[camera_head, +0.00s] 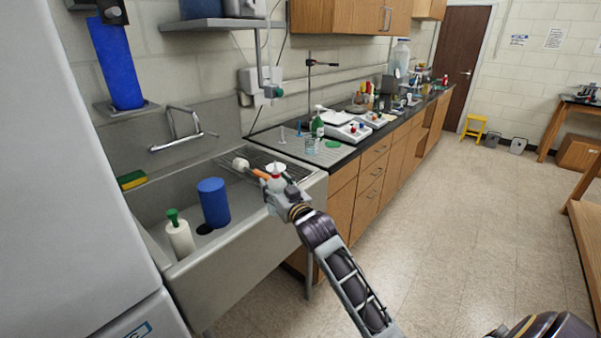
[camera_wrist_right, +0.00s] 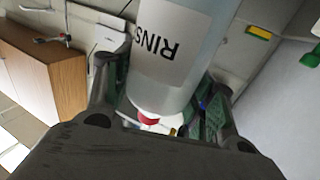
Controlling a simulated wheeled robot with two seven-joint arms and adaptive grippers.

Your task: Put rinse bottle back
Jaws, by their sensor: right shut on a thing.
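The rinse bottle (camera_wrist_right: 178,50) is a pale translucent bottle with a white label reading "RINS" in the right wrist view. A red and white part (camera_wrist_right: 149,119) shows at its lower end there. My right gripper (camera_head: 279,190) is shut on the bottle, with a finger on each side of it. In the head view the bottle (camera_head: 277,171) is small and partly hidden by the gripper, above the right front part of the sink (camera_head: 255,228). I cannot tell whether it touches anything below. My left gripper is not in view.
A white bottle with a green cap (camera_head: 180,236) and a blue cylinder (camera_head: 213,202) stand in the sink. A long counter (camera_head: 262,142) runs right of the sink, with a green-capped bottle (camera_head: 317,125), a beaker and instruments. A yellow-green sponge (camera_head: 132,180) lies on the sink's back left ledge.

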